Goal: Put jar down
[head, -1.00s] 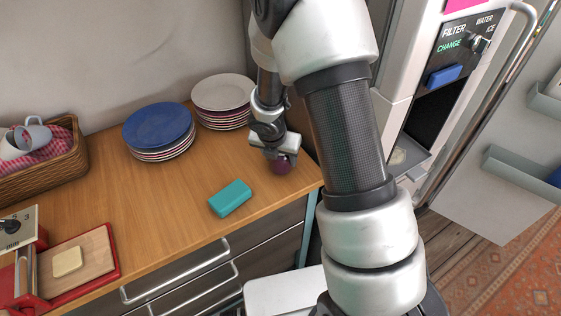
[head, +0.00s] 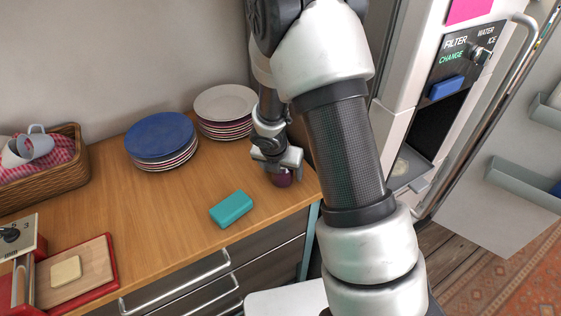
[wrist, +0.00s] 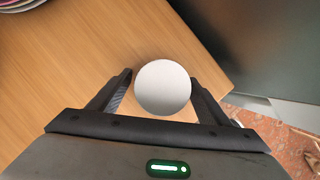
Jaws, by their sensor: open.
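The jar is a small dark purple jar (head: 281,179) on the wooden counter near its right end in the head view. In the wrist view its round pale grey top (wrist: 163,88) lies between my fingers. My gripper (head: 279,166) is just above and around the jar. In the wrist view my gripper (wrist: 160,92) is open, with one finger on each side of the jar and a gap visible at the left finger. The jar's base is mostly hidden from the wrist camera.
A teal box (head: 231,208) lies on the wooden counter (head: 160,225) left of the jar. Plate stacks (head: 160,137) (head: 225,108) stand behind. A basket with mugs (head: 60,180) and a red-edged board (head: 88,270) are at left. The counter edge and fridge are close at right.

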